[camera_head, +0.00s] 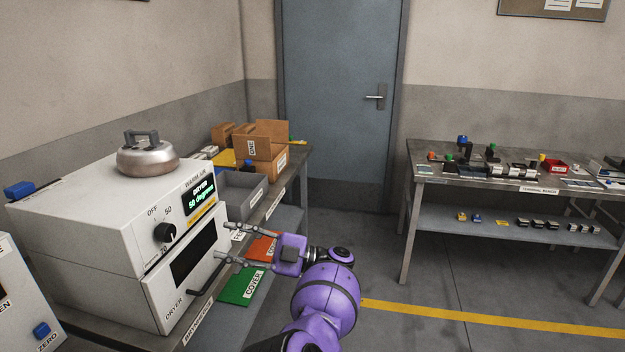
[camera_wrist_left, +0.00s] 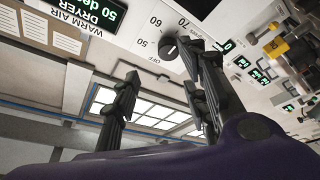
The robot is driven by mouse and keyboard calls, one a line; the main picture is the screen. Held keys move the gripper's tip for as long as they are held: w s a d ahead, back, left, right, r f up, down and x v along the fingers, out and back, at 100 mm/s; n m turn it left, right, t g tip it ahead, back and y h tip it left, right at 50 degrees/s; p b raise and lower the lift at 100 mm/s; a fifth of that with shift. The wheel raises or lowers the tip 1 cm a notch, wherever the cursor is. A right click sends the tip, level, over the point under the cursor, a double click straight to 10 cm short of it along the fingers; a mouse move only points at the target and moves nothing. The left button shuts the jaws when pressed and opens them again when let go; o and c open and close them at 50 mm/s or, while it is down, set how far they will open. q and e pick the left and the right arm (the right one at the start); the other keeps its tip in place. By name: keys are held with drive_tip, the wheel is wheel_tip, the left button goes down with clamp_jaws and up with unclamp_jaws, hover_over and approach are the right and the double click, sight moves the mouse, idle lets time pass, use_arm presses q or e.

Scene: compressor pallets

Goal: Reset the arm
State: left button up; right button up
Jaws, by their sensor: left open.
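My left arm is purple and reaches in from the bottom middle of the head view. My left gripper (camera_head: 224,241) is open and empty, its two fingers pointing left at the front of the warm air dryer (camera_head: 95,215). The fingertips look close to the dryer's front; I cannot tell whether they touch it. In the left wrist view both fingers (camera_wrist_left: 163,62) are spread, with the dryer's panel and dark knob (camera_wrist_left: 168,47) beyond them. My right gripper is not in view.
A metal kettle-like weight (camera_head: 148,160) stands on the dryer. Behind it are a grey bin (camera_head: 238,193) and cardboard boxes (camera_head: 262,150). Green (camera_head: 240,287) and orange (camera_head: 262,248) cover sheets lie near the gripper. Open floor lies right, before a workbench (camera_head: 430,176).

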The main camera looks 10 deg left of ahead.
use_arm(q)
drive_tip(key=w+a+r+m+t+h, duration=0.15)
drive_tip(key=w+r+m+t, duration=0.25)
drive_tip(key=w+m+t, duration=0.45)
drive_tip(key=w+r+m+t+h, duration=0.35)
drive_tip(key=w+t, duration=0.25)
drive_tip(key=t, duration=0.6)
drive_tip(key=s+d+f+m+g+h+p, duration=0.1)
drive_tip(key=s+d+f+m+h, duration=0.2)
drive_tip(key=s+f+m+h, duration=0.85)
drive_tip(key=s+d+f+m+g+h+p, duration=0.15)
drive_tip(key=s+d+f+m+h, duration=0.5)
drive_tip(key=f, duration=0.95)
drive_tip(key=s+f+g, duration=0.2)
drive_tip(key=s+f, duration=0.3)
drive_tip(key=s, duration=0.8)
drive_tip(key=s+a+f+g+y+p, duration=0.1)
drive_tip(key=s+f, duration=0.4)
drive_tip(key=s, duration=0.8)
drive_tip(key=s+f+g, duration=0.3)
drive_tip(key=s+f, duration=0.1)
drive_tip(key=s, duration=0.9)
drive_tip(key=shift+a+f+y+p, duration=0.3)
drive_tip(key=shift+f+p, duration=0.05)
drive_tip(key=shift+f, duration=0.05)
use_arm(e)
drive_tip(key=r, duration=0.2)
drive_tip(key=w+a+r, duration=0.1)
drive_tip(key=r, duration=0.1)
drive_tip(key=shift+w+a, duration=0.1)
